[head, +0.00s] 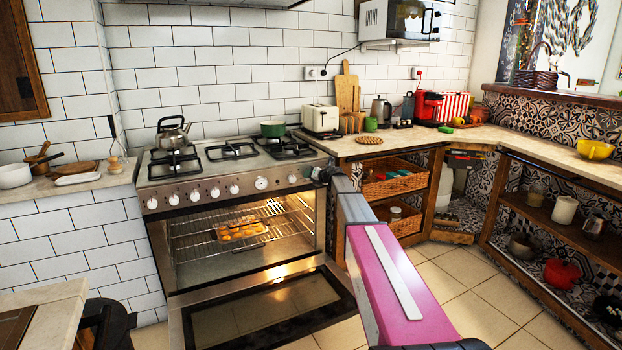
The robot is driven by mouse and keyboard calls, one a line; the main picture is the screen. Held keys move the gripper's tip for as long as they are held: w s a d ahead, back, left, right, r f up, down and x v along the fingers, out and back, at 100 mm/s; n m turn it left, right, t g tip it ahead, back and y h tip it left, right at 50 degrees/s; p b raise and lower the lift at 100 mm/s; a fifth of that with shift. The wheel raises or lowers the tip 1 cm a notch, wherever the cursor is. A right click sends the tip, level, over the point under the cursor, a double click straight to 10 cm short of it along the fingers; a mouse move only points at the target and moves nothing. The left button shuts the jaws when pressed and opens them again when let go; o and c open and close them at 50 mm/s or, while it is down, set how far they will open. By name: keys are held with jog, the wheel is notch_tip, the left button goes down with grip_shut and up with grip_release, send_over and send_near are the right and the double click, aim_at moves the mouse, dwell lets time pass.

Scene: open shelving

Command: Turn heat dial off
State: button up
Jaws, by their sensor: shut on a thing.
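The stove (230,180) stands against the tiled wall, with a row of white dials along its steel front panel (222,190). My arm reaches in from the lower right. My gripper (317,174) is at the right end of this panel and is shut on the heat dial there. The dial is mostly hidden by the fingers, so its setting cannot be read. The oven (240,240) is lit inside. Its door (265,310) is folded down open. A tray of orange-brown food (240,230) sits on a rack inside.
A kettle (173,134) and a green pot (273,129) stand on the stove top. A counter with a toaster (320,119) is right of the stove, above wicker baskets (395,184). The open door juts out low in front. Tiled floor (480,290) is clear at the right.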

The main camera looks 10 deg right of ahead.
dwell(0.5)
jog(key=o, duration=0.9)
jog(key=shift+s, duration=0.1)
jog(key=v, duration=1)
jog(key=shift+s+r, duration=0.25)
jog(key=shift+s, duration=0.05)
